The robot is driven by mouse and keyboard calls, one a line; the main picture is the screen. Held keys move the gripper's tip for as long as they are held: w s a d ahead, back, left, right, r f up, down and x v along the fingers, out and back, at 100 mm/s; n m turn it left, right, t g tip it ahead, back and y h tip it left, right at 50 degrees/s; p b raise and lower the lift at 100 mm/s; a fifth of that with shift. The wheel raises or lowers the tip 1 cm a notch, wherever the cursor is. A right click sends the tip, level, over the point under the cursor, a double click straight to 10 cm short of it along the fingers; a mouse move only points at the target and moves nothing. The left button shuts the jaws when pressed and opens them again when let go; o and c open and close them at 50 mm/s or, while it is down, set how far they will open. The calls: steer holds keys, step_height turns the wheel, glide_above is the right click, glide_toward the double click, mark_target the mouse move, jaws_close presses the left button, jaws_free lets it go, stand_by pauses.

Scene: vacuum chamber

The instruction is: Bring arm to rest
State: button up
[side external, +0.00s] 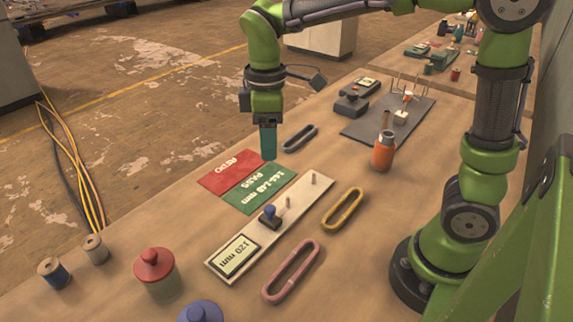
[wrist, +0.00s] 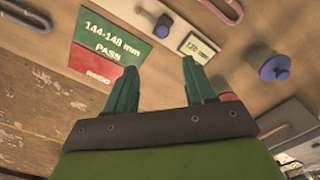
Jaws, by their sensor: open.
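My gripper (side external: 268,143) hangs from my green arm, pointing down over the far edge of the red and green cards. In the wrist view its two teal fingers (wrist: 158,88) are spread apart with nothing between them. The red REDO card (side external: 232,170) and the green 144-148 mm PASS card (side external: 262,189) lie side by side on the bench. In the wrist view the green card (wrist: 108,38) lies beyond the left finger.
A gauge board (side external: 225,262) reading 120 mm lies in front, with pink (side external: 291,271), yellow (side external: 343,208) and dark grey (side external: 299,138) oval rings around it. An orange bottle (side external: 383,152), a dark mat (side external: 365,130) and a red-lidded jar (side external: 157,274) stand on the bench.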

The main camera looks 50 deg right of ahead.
steer(key=s+d+r+m+t+y, duration=0.1)
steer(key=s+d+m+t, duration=0.1)
steer(key=s+m, duration=0.3)
steer(key=s+d+r+m+t+y, duration=0.1)
steer(key=s+d+m+t, duration=0.2)
steer(key=s+m+t, duration=0.2)
steer(key=s+m, duration=0.1)
steer(key=m, duration=0.1)
steer(key=shift+s+r+m, duration=0.25)
steer(key=shift+r+m, duration=0.05)
steer(key=shift+r, duration=0.05)
